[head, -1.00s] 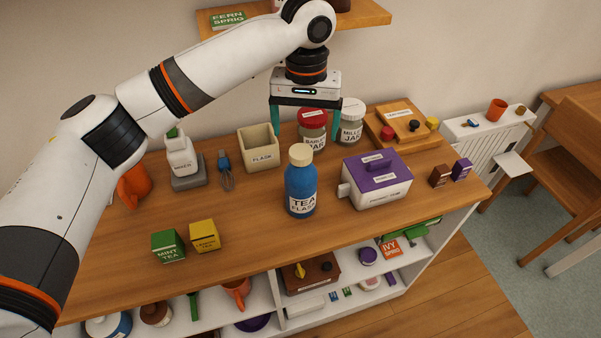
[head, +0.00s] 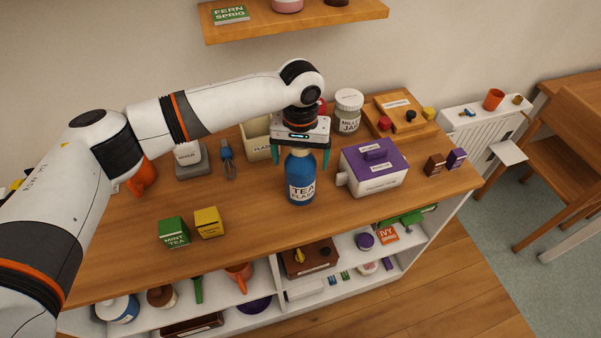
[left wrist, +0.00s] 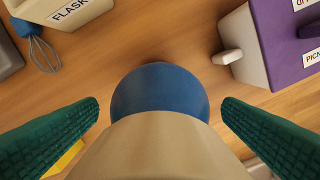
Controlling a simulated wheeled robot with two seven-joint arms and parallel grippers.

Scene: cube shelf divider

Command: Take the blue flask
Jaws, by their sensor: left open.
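The blue flask (head: 300,180), labelled as a tea flask, stands upright on the wooden tabletop. My left gripper (head: 301,168) is right above it, pointing down, with its green fingers either side of the flask's top. In the left wrist view, the cream cap fills the lower middle and the blue body (left wrist: 160,90) shows beyond it. The open fingers (left wrist: 160,125) lie left and right of the cap, with a gap on each side. My right gripper is not in view.
A purple-lidded white box (head: 375,172) stands close to the right. A cream flask box (head: 256,141) and whisk (head: 228,160) are behind left. Mint tea (head: 174,232) and yellow (head: 209,222) boxes stand front left. Tabletop in front of the flask is clear.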

